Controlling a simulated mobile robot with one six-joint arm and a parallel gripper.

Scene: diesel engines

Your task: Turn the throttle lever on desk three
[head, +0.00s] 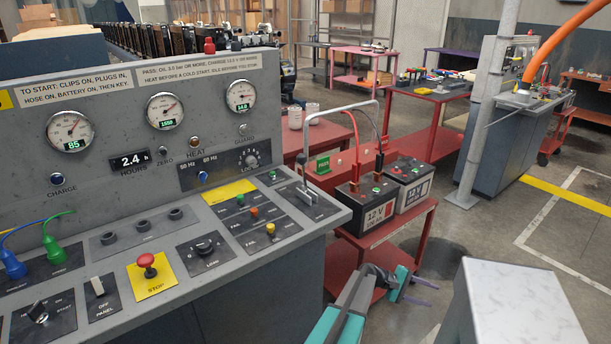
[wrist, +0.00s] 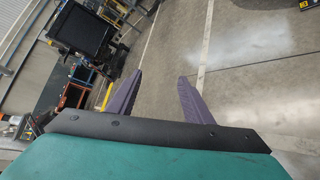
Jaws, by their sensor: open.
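A grey control desk (head: 120,240) fills the left of the head view; no desk number is readable. The wrist view shows floor beyond the fingers, and no lever.
Two batteries with clips (head: 375,205) stand on a red cart (head: 390,238) behind my gripper. A bent grey tube (head: 312,140) rises near the lever. A pale box-like surface (head: 525,305) is at bottom right. Another desk (head: 510,125) stands farther right, with open floor before it.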

